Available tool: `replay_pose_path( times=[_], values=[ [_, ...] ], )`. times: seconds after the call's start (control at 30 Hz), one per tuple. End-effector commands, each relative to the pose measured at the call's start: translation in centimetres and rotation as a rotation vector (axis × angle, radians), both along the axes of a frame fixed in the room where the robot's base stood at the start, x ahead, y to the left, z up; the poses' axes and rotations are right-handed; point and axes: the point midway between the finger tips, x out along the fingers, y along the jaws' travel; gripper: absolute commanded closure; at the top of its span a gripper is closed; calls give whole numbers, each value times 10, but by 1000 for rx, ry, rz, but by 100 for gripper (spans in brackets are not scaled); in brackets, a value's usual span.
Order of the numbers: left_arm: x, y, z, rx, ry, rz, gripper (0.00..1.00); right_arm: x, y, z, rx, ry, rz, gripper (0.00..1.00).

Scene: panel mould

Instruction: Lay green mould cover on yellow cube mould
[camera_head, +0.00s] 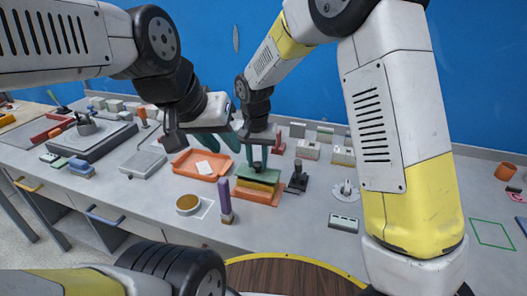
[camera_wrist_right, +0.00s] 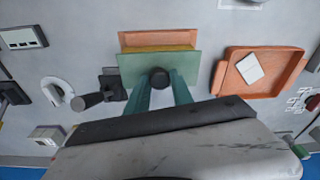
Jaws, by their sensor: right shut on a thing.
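The green mould cover (camera_head: 258,176) is a flat plate with a dark round knob (camera_wrist_right: 158,77). My right gripper (camera_head: 258,163) is shut on that knob, its teal fingers also showing in the right wrist view (camera_wrist_right: 160,92). The cover is over the yellow cube mould (camera_head: 262,187), which sits on an orange base (camera_head: 258,197). A yellow strip of the mould (camera_wrist_right: 158,47) shows past the cover's edge in the right wrist view. I cannot tell whether cover and mould touch. My left gripper (camera_head: 219,141) is open and empty, above the orange tray, left of the right gripper.
An orange tray (camera_head: 177,165) with a white card lies left of the mould. A purple-topped post (camera_head: 226,200) and a round tan-topped dish (camera_head: 188,203) stand front left. A black stand (camera_head: 298,178) is close on the right. Bare bench lies in front of the mould.

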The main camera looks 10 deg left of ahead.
Motion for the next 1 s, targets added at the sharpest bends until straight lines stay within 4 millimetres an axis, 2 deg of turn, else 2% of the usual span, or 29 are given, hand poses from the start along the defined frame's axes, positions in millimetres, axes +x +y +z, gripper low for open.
replay_pose_path(
  times=[0.47, 0.5, 0.6, 0.87, 1.0],
  values=[
    [0, 0, 0, 0, 0, 0, 70, 0, 0, -12, -1, 1, 0, 100],
    [0, 0, 0, 0, 0, 0, 70, 0, 0, -12, -1, 1, 0, 66],
    [0, 0, 0, 0, 0, 0, 70, 0, 0, -12, -1, 1, 0, 50],
    [0, 0, 0, 0, 0, 0, 70, 0, 0, -11, 0, 0, 0, 50],
    [0, 0, 0, 0, 0, 0, 70, 1, 0, -4, 2, -2, 0, 50]
  ],
)
